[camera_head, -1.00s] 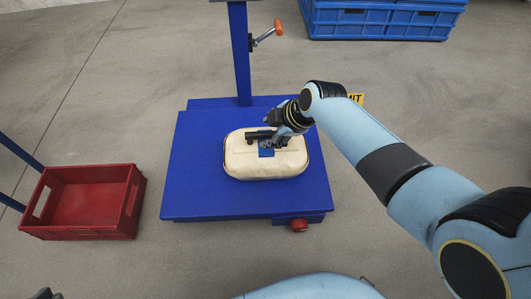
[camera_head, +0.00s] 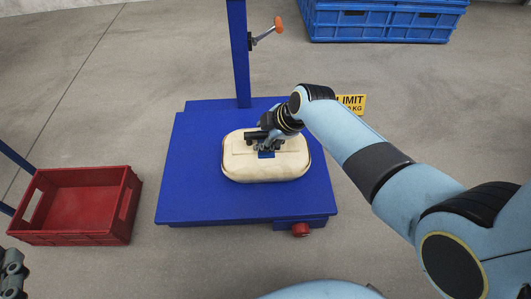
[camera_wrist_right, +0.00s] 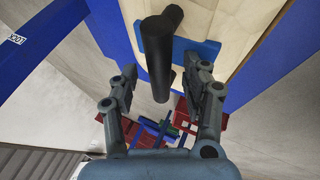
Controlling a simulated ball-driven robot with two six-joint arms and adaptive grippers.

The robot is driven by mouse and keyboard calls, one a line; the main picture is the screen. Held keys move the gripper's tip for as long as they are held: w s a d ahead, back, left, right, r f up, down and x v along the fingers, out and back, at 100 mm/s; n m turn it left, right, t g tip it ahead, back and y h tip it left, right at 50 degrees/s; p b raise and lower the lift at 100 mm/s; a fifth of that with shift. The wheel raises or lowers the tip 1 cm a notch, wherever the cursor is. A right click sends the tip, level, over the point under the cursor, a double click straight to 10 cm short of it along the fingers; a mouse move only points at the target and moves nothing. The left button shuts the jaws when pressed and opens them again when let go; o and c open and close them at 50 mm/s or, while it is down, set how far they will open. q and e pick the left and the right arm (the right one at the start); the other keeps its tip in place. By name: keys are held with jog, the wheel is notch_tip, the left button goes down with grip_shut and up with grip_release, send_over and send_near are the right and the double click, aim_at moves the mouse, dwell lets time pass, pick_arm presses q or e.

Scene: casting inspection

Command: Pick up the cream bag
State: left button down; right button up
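The cream bag (camera_head: 290,165) lies flat on the blue platform (camera_head: 190,190). It has a black bar handle (camera_wrist_right: 157,60) and a blue patch (camera_head: 266,154) on top. My right gripper (camera_head: 268,143) is just above the middle of the bag, at the handle, and hides part of it. In the right wrist view my right gripper (camera_wrist_right: 158,82) has its fingers apart, one on each side of the black handle, with visible gaps. The cream side of the bag (camera_wrist_right: 225,20) also shows there. Part of my left gripper (camera_head: 12,272) shows at the lower left edge; its fingertips are unclear.
A blue post (camera_head: 239,55) with an orange-tipped lever (camera_head: 278,25) rises behind the platform. A red knob (camera_head: 300,230) is at its front. A red crate (camera_head: 125,205) stands left, a blue crate (camera_head: 380,30) at the back right. The floor between them is clear.

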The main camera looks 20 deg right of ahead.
grip_shut()
